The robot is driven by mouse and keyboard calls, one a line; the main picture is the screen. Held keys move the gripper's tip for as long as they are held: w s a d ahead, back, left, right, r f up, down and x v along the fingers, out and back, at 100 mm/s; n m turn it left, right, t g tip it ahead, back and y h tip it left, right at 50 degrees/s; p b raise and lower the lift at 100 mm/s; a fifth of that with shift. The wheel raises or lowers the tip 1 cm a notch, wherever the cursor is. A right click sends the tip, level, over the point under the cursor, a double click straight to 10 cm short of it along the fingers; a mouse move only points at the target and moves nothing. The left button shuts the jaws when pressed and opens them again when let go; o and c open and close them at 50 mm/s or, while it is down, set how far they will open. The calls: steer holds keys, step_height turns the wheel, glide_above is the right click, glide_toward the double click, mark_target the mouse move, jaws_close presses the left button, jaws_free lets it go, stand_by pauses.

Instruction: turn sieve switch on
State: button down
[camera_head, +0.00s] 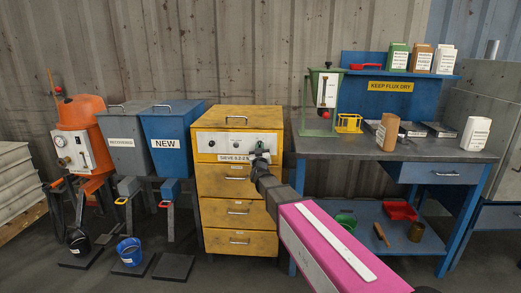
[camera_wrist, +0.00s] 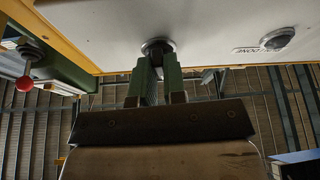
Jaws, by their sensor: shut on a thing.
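The sieve is a yellow cabinet (camera_head: 238,187) with a white control panel (camera_head: 222,136) on its upper front, above a label reading "SIEVE". My gripper (camera_head: 260,157) is at the right part of this panel in the head view. In the wrist view, my gripper's green fingers (camera_wrist: 155,72) are closed together on a dark round switch knob (camera_wrist: 157,46) on the white panel. The fingers hide much of the knob, and its turn position cannot be told. A round indicator (camera_wrist: 278,39) with lettering beside it sits to the right in the wrist view.
A blue workbench (camera_head: 470,173) stands right of the cabinet, with a green hopper (camera_head: 325,98) on it. A blue "NEW" bin (camera_head: 172,138), a grey bin (camera_head: 126,142) and an orange machine (camera_head: 82,135) stand to the left. A red ball handle (camera_wrist: 24,84) shows near the panel in the wrist view.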

steer(key=shift+w+a+r+m+g+h, duration=0.15)
steer(key=shift+m+h, duration=0.8)
steer(key=shift+m, duration=0.9)
steer(key=shift+a+f+m+g+h, duration=0.1)
steer(key=shift+m+g+h, duration=0.1)
steer(key=shift+m+h, duration=1.25)
steer(key=shift+w+a+r+m+g+h, duration=0.15)
steer(key=shift+m+h, duration=0.35)
steer(key=shift+m, duration=1.8)
steer(key=shift+d+m, duration=0.1)
steer(key=shift+m, duration=0.2)
steer(key=c, duration=1.2)
jaws_free()
steer(key=shift+f, duration=0.1)
steer(key=shift+s, duration=0.2)
steer(key=v, duration=1)
steer(key=shift+s+f, duration=0.1)
steer(key=shift+s, duration=0.1)
